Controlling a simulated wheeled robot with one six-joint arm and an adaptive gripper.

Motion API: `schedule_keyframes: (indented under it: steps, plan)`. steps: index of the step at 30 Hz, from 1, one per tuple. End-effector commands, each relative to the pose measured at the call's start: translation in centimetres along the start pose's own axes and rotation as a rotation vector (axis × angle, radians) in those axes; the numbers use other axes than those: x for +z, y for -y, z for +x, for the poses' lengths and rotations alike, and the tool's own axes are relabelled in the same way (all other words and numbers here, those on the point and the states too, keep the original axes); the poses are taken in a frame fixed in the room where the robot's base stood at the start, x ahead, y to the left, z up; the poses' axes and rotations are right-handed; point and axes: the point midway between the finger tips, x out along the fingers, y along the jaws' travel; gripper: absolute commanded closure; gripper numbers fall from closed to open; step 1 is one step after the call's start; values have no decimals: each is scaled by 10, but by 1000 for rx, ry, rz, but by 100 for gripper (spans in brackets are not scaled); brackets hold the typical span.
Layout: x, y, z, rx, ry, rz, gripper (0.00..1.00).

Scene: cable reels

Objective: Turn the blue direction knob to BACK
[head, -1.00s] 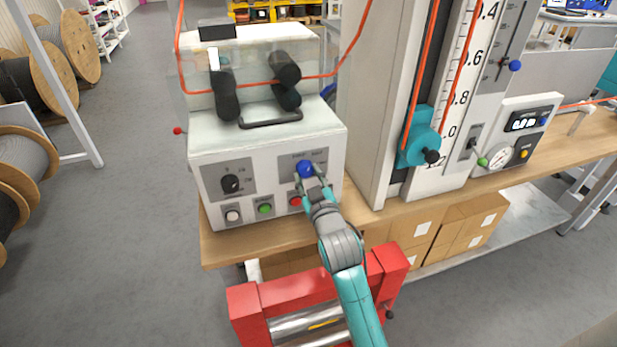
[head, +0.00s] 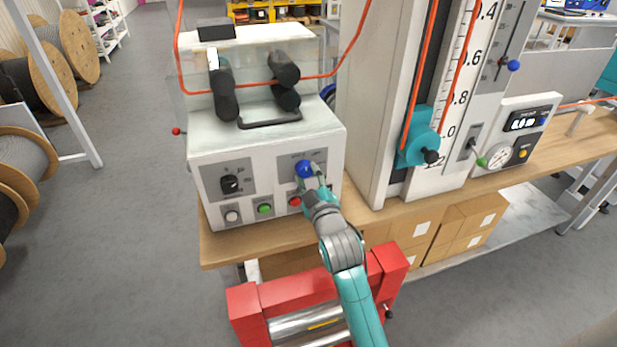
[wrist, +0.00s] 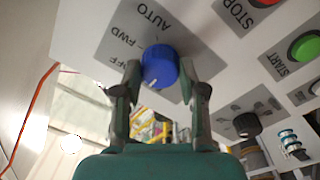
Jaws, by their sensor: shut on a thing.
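The blue direction knob (head: 304,169) is on a grey plate at the right of the white control box's front. In the wrist view the knob (wrist: 160,66) sits between the two fingertips of my gripper (wrist: 159,80), which is shut on it from both sides. The labels AUTO and FWD show on the plate (wrist: 128,47) beside it, with another label partly cut by a finger. I cannot read BACK, and the knob's pointer direction is not clear. In the head view my gripper (head: 312,178) reaches the knob from the lower right and covers part of it.
A black knob (head: 230,184) is on the left of the white box (head: 265,150). White, green (head: 265,208) and red (head: 295,201) buttons sit in a row below, the red one close to my gripper. A red frame (head: 300,291) stands below the bench (head: 222,250).

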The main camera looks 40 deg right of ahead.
Motion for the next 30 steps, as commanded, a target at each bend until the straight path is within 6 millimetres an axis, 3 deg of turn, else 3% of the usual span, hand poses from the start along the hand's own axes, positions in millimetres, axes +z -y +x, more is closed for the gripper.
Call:
schedule_keyframes:
  steps: [4,5,7,8,20,30]
  plan:
    - [0,1,0,-1,1,-1,94]
    - [0,1,0,-1,1,-1,54]
    - [0,1,0,-1,1,0,37]
    - [0,1,0,-1,0,0,34]
    - [0,1,-6,-1,1,1,34]
    - [1,1,-59,-2,1,0,34]
